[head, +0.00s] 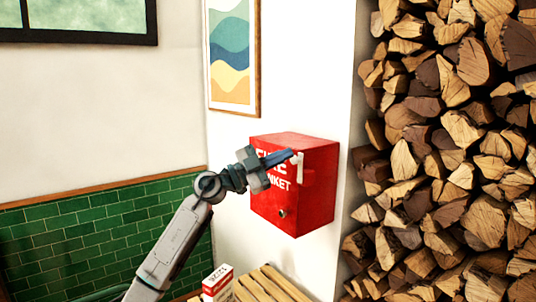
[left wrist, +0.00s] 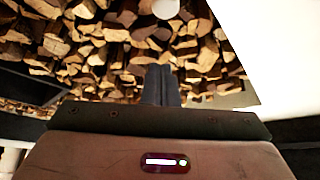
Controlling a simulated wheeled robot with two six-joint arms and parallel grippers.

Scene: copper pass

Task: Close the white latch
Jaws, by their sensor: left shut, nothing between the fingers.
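The white latch (head: 299,168) shows as a small white piece on the front of the red fire blanket box (head: 318,185), near its upper right. My left gripper (head: 290,154) is in front of the box with its dark fingers shut and empty. Its fingertips overlap the latch's upper end in the head view; I cannot tell if they touch it. In the left wrist view the shut fingers (left wrist: 160,70) point toward the firewood, and a rounded white thing at the top edge may be part of the latch. My right gripper is not in view.
The box hangs on a white wall (head: 231,130) with a small round knob (head: 282,212) low on its front. Stacked firewood (head: 450,150) fills the right side. Below are a slatted wooden surface (head: 262,287) and a small red-and-white carton (head: 217,283).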

